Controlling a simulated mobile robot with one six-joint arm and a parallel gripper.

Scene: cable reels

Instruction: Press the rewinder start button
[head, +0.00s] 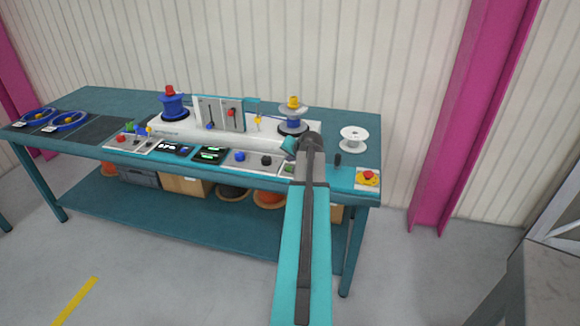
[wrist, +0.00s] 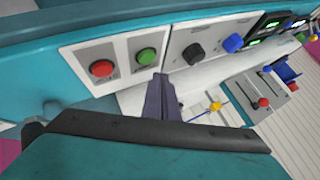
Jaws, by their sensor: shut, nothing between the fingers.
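The rewinder's control panel runs along the front of the bench. In the wrist view, a green button (wrist: 147,56) and a red button (wrist: 102,68) sit side by side on light plates. In the head view, the green button (head: 289,168) shows partly beside my arm, and the red one is hidden. My gripper (wrist: 161,78) is shut and empty. Its fingertips appear just below and right of the green button in the wrist view; I cannot tell whether they touch the panel. In the head view my wrist hides the fingers.
Black (wrist: 193,53) and blue (wrist: 232,43) knobs are beside the buttons. A red emergency stop (head: 368,175) is at the bench's right end. A blue spool (head: 173,106), a grey reel (head: 293,126) and an empty white spool (head: 353,136) stand on the bench (head: 95,99).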

